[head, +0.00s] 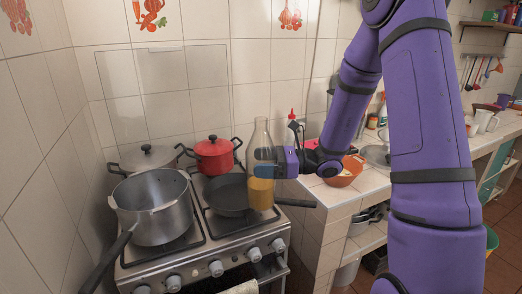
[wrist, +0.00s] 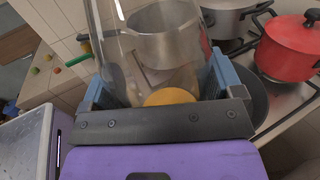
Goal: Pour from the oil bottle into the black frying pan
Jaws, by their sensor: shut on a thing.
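The oil bottle (head: 261,192) is clear glass with yellow oil in its lower part. It stands upright in my gripper (head: 265,171), which is shut around its middle. In the wrist view the bottle (wrist: 155,65) fills the space between the two blue fingers of my gripper (wrist: 157,85), with the yellow oil below. The black frying pan (head: 226,195) sits on the front right burner of the stove, its handle pointing right. The bottle is at the pan's right side and hides part of its rim. In the wrist view the pan (wrist: 259,100) is mostly hidden behind the gripper.
A large grey pot (head: 152,209) stands on the stove left of the pan. A red lidded pot (head: 213,155) and a grey lidded pot (head: 150,158) stand behind. An orange bowl (head: 345,172) is on the tiled counter to the right. A tiled wall is behind the stove.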

